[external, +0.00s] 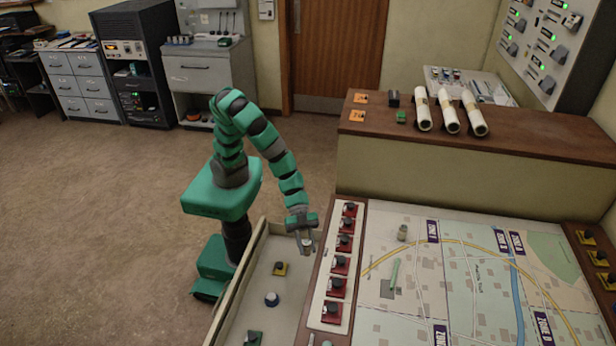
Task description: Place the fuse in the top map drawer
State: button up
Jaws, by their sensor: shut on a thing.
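My gripper (306,249) points down over the open, pale-walled drawer or tray (256,256) at the left side of the map console. It is shut on a small pale piece (307,243), which looks like the fuse; the fingers hide part of it. The held piece is near the drawer's right side, and I cannot tell how high it is above the floor of the drawer.
A column of red switches (341,264) stands right beside my gripper. White rolls (448,112) lie on the brown counter (540,133) behind. The floor to the left is clear.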

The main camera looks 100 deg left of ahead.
jog(key=s+d+f+m+g+b, duration=0.1)
jog(key=f+b, duration=0.4)
jog(key=f, duration=0.4)
jog(key=s+d+f+m+g+h+b, duration=0.1)
jog(key=f+m+g+b, duration=0.1)
jog(key=f+b, duration=0.3)
jog(key=s+d+f+m+g+b, duration=0.1)
jog(key=f+b, duration=0.4)
jog(key=f, duration=0.7)
jog(key=shift+s+d+f+m+g, duration=0.1)
jog(key=shift+s+f+m+g, duration=0.3)
jog(key=shift+s+g, duration=0.15)
jog(key=shift+s+f, duration=0.1)
jog(key=shift+f, duration=0.05)
jog(key=o, duration=1)
jog(key=shift+r, duration=0.25)
jog(key=p+v, duration=0.4)
jog(key=v, duration=0.8)
jog(key=shift+f, duration=0.35)
